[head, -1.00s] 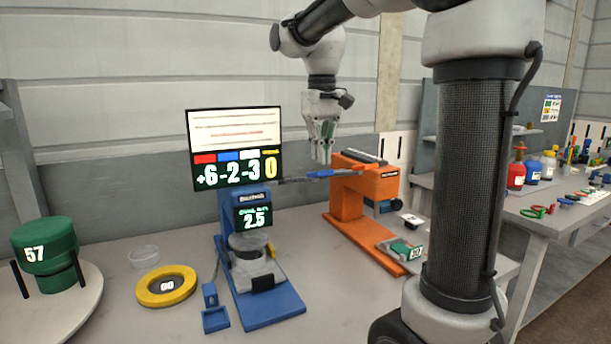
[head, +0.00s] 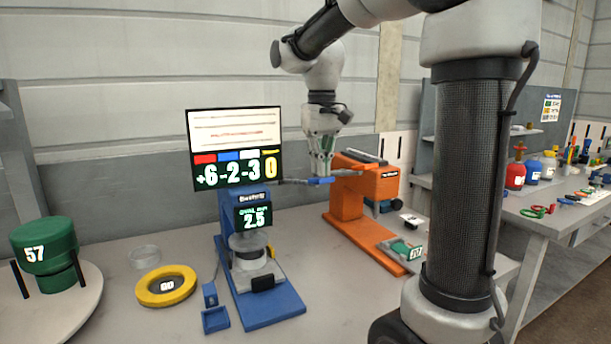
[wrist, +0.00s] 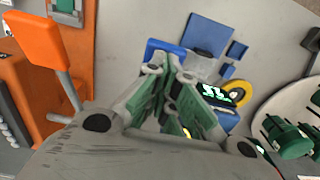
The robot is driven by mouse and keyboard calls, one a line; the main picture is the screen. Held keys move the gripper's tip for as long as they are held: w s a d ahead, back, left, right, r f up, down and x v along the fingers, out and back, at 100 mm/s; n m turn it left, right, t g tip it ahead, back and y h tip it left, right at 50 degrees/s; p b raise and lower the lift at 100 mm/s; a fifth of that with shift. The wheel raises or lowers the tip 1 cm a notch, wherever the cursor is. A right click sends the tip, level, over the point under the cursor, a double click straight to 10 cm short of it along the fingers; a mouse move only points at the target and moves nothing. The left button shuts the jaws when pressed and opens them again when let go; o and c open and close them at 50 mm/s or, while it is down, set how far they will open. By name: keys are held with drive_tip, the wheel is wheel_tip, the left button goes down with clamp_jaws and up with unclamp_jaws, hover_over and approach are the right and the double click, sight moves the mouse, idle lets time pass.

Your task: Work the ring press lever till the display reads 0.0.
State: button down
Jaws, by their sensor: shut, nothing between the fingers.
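The blue ring press (head: 275,311) stands on the table with its small display (head: 254,217) reading 2.5. Its lever has a thin grey rod and a blue handle (head: 319,182) that sticks out to the right, nearly level. My gripper (head: 321,176) is shut and empty, pointing down with its green fingertips at the top of the blue handle. It looks in contact, but my fingers partly cover the handle. In the wrist view, the gripper (wrist: 178,85) fills the middle and the blue handle (wrist: 160,48) shows just beyond the fingers.
An orange press (head: 368,185) stands close to the right of the lever. A board (head: 235,150) behind shows +6, -2, -3 and 0. A yellow ring (head: 150,298) and a green cylinder (head: 40,243) marked 57 are at left.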

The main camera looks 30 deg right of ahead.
drive_tip(key=shift+f, duration=4.8)
drive_tip(key=shift+r, duration=7.85)
drive_tip(key=s+f+t, duration=0.2)
drive_tip(key=s+f, duration=0.4)
drive_tip(key=s, duration=0.4)
drive_tip(key=s+d+f+t, duration=0.1)
drive_tip(key=s+f+t, duration=0.1)
drive_tip(key=s+f, duration=0.4)
drive_tip(key=s, duration=0.3)
drive_tip(key=shift+s+d+f, duration=0.3)
drive_tip(key=shift+s+f, duration=0.05)
drive_tip(key=shift+f, duration=0.05)
